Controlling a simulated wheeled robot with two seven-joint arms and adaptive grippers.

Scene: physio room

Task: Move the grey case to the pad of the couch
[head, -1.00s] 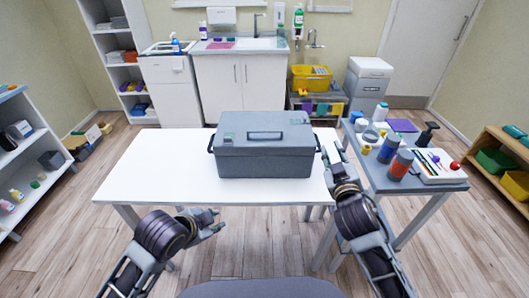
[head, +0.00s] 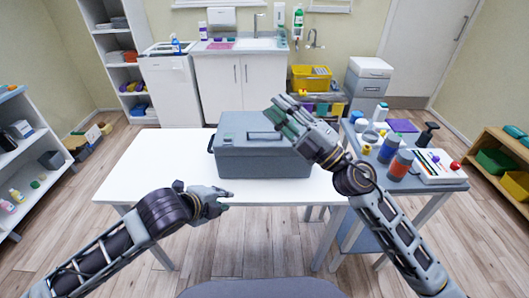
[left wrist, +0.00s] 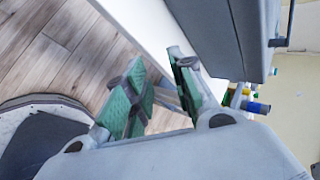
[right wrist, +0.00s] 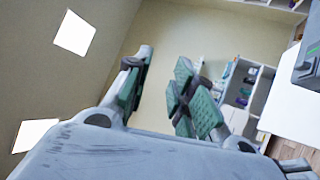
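The grey case (head: 250,160) stands upright on the white table (head: 150,170), its lid shut and a handle on top. A side handle shows at its left end. My left gripper (head: 224,200) is open and empty, low in front of the case near the table's front edge. The case's grey side (left wrist: 215,35) shows close beside it in the left wrist view. My right gripper (head: 284,121) is open and empty, raised at the case's right part, hiding its right end from the head camera.
A side table (head: 430,183) at the right holds several bottles, a tray and a pump bottle. Shelves (head: 22,150) stand at the left. A sink cabinet (head: 240,85) and yellow bin (head: 311,78) are behind. The white table's left part is bare.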

